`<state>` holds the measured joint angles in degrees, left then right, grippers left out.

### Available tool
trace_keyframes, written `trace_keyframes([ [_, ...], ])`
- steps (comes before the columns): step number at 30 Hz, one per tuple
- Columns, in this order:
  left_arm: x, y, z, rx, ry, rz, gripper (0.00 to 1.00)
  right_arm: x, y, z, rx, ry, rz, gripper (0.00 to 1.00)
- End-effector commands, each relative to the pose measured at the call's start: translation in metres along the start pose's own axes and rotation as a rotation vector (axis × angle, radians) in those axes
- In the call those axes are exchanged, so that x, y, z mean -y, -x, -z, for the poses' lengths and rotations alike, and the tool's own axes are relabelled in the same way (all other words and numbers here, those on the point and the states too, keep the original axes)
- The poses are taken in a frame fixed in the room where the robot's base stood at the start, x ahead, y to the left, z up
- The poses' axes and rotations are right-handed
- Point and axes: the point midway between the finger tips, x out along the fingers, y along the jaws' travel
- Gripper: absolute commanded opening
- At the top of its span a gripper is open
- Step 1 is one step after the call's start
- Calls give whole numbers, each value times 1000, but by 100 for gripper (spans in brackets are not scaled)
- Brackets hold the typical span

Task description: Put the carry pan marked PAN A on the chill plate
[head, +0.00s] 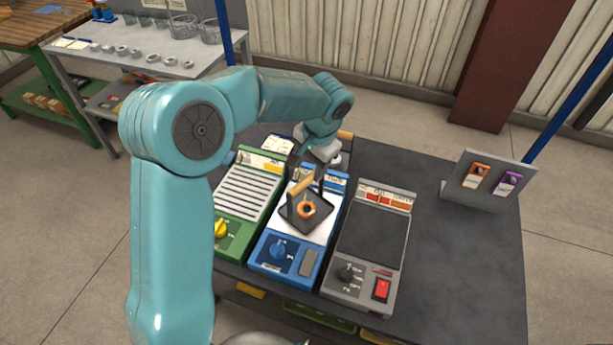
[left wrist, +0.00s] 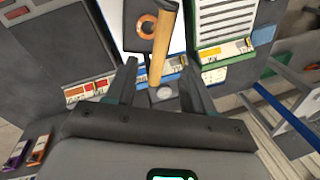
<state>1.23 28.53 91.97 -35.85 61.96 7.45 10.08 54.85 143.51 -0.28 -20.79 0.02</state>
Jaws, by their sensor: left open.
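A dark square pan (head: 318,219) with a wooden handle (head: 301,184) and a copper-coloured ring (head: 306,209) in it sits on the white top (head: 326,231) of the blue unit, which looks like the chill plate. No PAN A mark is readable. The pan (left wrist: 134,47), its handle (left wrist: 166,40) and the ring (left wrist: 146,27) also show in the left wrist view. My left gripper (head: 320,174) is just behind the pan. Its fingers (left wrist: 160,68) are open on both sides of the handle's end, with gaps. My right gripper is not in view.
A green unit with a slotted top (head: 249,192) stands left of the blue one, and a grey unit with a dark plate (head: 372,236) right of it. A stand with orange and purple tags (head: 490,181) is at the right. The dark table (head: 455,245) is clear before it.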

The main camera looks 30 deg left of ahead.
Motion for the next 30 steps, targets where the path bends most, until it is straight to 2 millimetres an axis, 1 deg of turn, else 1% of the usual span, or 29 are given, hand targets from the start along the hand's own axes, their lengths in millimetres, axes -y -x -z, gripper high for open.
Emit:
trace_keyframes([
  [1,0,11,0,-4,0,0,53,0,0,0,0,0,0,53],
  [3,0,22,1,-3,0,0,53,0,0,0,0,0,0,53],
  [6,0,33,0,-2,0,0,53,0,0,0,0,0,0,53],
  [9,0,38,0,0,0,0,53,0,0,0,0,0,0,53],
  [30,0,39,-1,1,0,-1,53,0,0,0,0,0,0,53],
])
